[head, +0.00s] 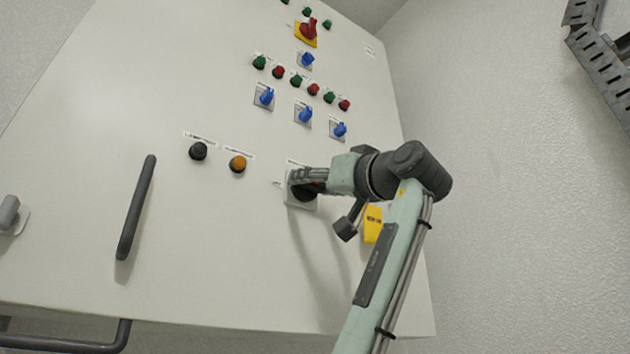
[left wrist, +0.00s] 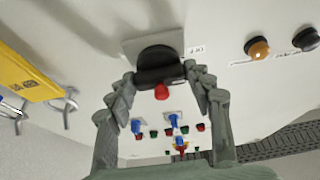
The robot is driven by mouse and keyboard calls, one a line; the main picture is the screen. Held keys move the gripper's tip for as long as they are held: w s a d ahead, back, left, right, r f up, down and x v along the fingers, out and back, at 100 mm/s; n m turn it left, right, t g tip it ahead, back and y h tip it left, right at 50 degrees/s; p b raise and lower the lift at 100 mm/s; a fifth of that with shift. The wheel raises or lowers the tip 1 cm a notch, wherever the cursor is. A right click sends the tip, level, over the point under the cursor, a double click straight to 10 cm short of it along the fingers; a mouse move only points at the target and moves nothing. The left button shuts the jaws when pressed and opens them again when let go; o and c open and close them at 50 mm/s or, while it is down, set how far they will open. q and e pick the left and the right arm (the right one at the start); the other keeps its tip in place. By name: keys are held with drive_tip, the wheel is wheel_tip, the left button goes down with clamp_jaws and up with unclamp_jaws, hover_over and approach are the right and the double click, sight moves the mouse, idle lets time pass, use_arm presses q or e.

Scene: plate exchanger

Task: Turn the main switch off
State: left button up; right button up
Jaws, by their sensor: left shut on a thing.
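A large black rotary switch (head: 303,195) on a square grey plate sits low on the right part of the pale cabinet door. My left gripper (head: 300,177) is at it, partly covering it. In the left wrist view the black knob (left wrist: 158,62), with a red mark at its near end, lies between the two fingertips of my left gripper (left wrist: 160,76), which are shut on it. The label beside the switch is too small to read. My right gripper is not in view.
A yellow tag (head: 372,224) hangs right of the switch, behind my arm. A black button (head: 198,151) and an orange button (head: 238,164) are to its left. A dark door handle (head: 137,208) stands out farther left. Blue selectors (head: 305,114) and several coloured buttons are above.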

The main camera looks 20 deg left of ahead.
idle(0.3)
use_arm(q)
drive_tip(key=o, duration=1.1)
drive_tip(key=shift+o, duration=0.2)
drive_tip(key=v, duration=1.2)
